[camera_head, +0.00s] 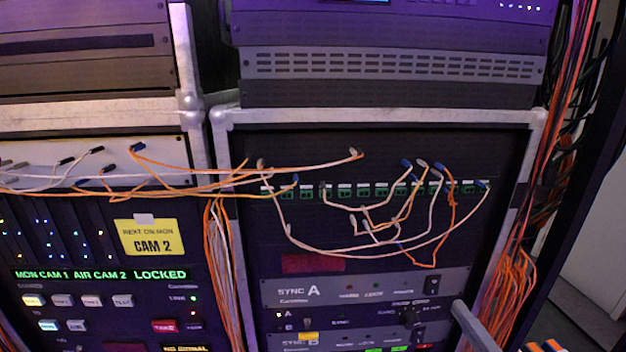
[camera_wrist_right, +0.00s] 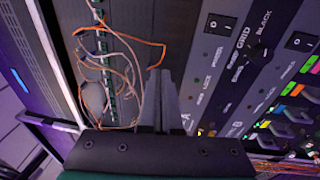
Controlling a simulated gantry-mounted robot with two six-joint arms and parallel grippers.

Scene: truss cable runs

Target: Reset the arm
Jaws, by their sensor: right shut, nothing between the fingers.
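My right gripper (camera_head: 462,312) enters the head view at the bottom right as a grey tip, in front of the lower right of the rack. In the right wrist view its two dark fingers (camera_wrist_right: 160,78) are together, with nothing between them. The fingers point toward the rack's panels, and no cable is held. My left gripper is not in view.
A patch strip (camera_head: 375,190) carries several looped white and orange cables. Below it is the SYNC A unit (camera_head: 370,287) with switches. A yellow CAM 2 label (camera_head: 150,238) is on the left rack. Orange cable bundles (camera_head: 510,285) hang at the right.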

